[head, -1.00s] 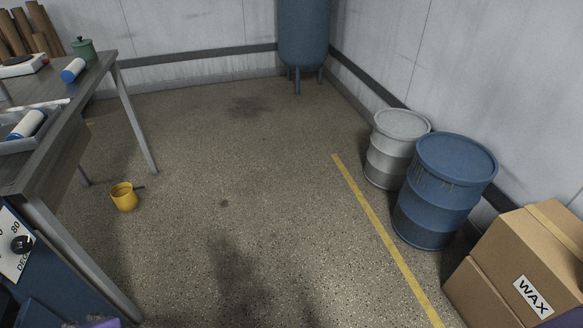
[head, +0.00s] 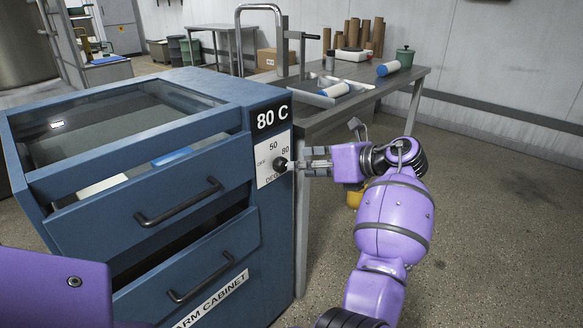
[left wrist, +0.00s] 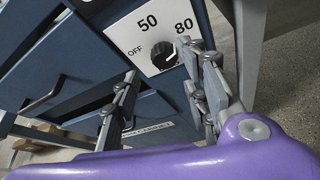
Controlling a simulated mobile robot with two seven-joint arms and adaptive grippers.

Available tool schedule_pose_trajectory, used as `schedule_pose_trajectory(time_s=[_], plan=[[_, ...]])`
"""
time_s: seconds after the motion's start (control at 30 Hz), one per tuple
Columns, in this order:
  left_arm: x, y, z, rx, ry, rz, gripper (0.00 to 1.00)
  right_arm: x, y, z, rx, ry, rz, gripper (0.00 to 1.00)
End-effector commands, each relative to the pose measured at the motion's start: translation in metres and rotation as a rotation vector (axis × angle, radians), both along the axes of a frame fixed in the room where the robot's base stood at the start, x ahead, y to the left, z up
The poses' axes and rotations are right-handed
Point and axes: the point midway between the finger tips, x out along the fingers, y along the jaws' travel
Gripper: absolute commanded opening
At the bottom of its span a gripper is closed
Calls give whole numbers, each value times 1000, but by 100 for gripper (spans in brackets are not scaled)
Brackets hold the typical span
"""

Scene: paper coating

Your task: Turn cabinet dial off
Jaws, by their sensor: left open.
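The dial (head: 281,164) is a black knob on a white plate on the blue cabinet's (head: 228,152) front, at its right edge. In the left wrist view, the dial (left wrist: 164,56) has a pale pointer mark aimed up and right, toward the 80. OFF and 50 are printed to its left and above. A display (head: 270,117) above reads 80 C. My left gripper (head: 308,163) is at the dial's right side, with its fingers pointing at it. In the left wrist view, my open left gripper (left wrist: 165,98) has the knob beyond and between its fingertips. Contact cannot be told.
The upper drawer (head: 150,205) and lower drawer (head: 195,270) have dark handles; the lower one stands partly out. A grey table (head: 385,85) with rollers and a green pot (head: 405,56) stands just behind. Open floor (head: 500,210) lies to the right.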

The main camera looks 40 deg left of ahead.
Motion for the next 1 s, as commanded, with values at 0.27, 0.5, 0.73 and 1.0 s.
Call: schedule_pose_trajectory(time_s=[0.27,0.5,0.73,1.0], plan=[[-2,43,-19,1,-2,1,41,-7,-1,-13,-2,18,-2,0],[-2,61,-24,2,-4,-2,41,-5,-1,-19,-2,17,4,0],[-2,62,-24,1,-4,-1,41,0,-1,-18,-2,9,11,0],[-3,62,-24,2,-3,1,10,1,-1,-18,-2,7,13,0]])
